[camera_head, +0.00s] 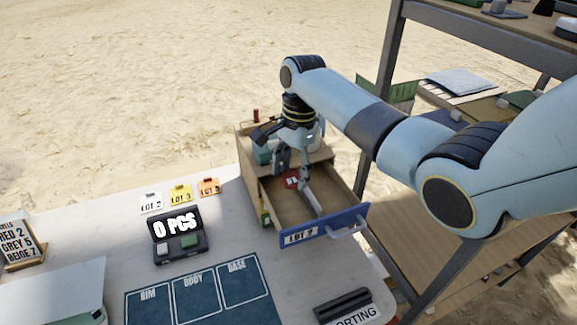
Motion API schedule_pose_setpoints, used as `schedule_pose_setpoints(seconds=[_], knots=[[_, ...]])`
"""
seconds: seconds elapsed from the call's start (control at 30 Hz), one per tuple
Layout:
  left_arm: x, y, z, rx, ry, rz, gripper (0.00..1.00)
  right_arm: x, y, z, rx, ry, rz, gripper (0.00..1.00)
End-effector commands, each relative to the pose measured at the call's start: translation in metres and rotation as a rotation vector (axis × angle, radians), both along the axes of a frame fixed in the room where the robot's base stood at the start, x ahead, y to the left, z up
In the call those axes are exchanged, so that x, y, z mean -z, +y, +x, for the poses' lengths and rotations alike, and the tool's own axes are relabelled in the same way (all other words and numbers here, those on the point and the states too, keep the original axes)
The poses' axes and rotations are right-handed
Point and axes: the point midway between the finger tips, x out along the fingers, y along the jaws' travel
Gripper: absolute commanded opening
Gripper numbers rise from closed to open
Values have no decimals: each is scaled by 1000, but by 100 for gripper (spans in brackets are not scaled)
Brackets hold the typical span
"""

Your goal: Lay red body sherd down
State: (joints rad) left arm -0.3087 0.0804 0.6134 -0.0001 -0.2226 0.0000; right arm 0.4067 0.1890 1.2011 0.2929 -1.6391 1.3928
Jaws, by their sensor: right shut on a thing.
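My right gripper reaches down into the drawer from above and is shut on the sherd. Whether the sherd touches the drawer floor cannot be told. The drawer has a blue front with a "LOT" label and a pale handle. A dark blue mat (197,292) marked RIM, BODY and BASE lies on the white table. My left gripper is not in view.
A count board (20,243) stands at the far left. A dark block with a sorting sign (345,306) is in front. Shelves (480,85) rise at the right.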

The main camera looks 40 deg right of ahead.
Motion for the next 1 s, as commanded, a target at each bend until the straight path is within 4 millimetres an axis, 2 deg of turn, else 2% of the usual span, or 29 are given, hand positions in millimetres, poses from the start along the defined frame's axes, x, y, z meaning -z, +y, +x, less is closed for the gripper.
schedule_pose_setpoints(seconds=[0.07,0.17,0.5,1.0], knots=[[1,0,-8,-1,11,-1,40,0,0,0,1,0,0,27],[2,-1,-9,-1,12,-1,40,2,0,0,1,0,1,27],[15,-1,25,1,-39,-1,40,35,0,0,1,0,1,27],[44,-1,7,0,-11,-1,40,89,0,0,1,0,1,27]])
